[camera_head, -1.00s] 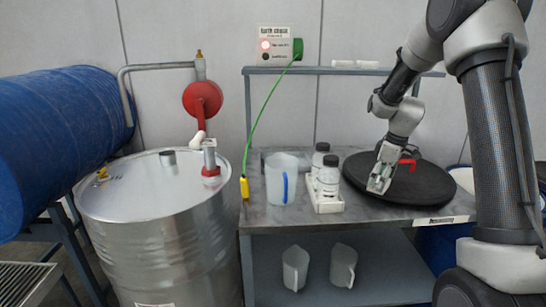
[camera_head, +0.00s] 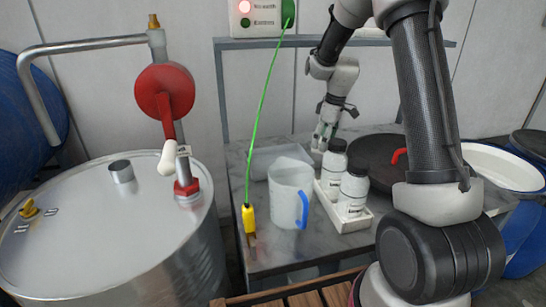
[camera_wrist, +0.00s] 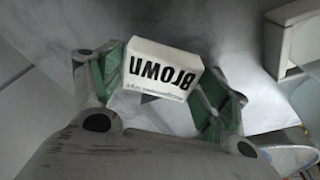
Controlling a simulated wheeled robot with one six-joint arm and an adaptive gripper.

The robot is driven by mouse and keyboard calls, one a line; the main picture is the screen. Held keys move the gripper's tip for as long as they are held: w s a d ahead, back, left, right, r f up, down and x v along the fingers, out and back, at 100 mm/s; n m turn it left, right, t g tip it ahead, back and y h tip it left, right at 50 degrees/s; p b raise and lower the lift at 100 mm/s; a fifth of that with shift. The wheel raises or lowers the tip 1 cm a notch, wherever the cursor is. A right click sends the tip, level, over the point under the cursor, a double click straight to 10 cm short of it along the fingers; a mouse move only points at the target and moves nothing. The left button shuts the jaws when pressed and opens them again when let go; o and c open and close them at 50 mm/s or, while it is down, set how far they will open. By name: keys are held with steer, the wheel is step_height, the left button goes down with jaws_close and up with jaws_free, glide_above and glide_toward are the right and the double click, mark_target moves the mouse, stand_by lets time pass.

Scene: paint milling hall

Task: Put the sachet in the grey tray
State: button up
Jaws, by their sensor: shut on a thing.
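The sachet (camera_wrist: 160,72) is a small white packet with "Brown" printed in black, seen upside down in the wrist view. My gripper (camera_wrist: 158,80) is shut on it, with green pads on either side. In the head view my gripper (camera_head: 322,140) hangs over the back of the bench, just behind the white bottles; the sachet cannot be made out there. The grey tray (camera_head: 262,158) lies on the bench to the left of my gripper, partly hidden behind the clear jug.
A clear jug (camera_head: 284,190) with a blue handle stands before the tray. Two white bottles (camera_head: 353,190) stand in a white rack (camera_head: 340,217). A black round lid (camera_head: 375,160) lies to the right. A green cable with a yellow clamp (camera_head: 249,218) hangs at the bench's left edge.

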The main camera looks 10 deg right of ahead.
steer(key=a, duration=1.6)
steer(key=shift+f, duration=1.75)
steer(key=shift+f, duration=0.15)
steer(key=o, duration=1.1)
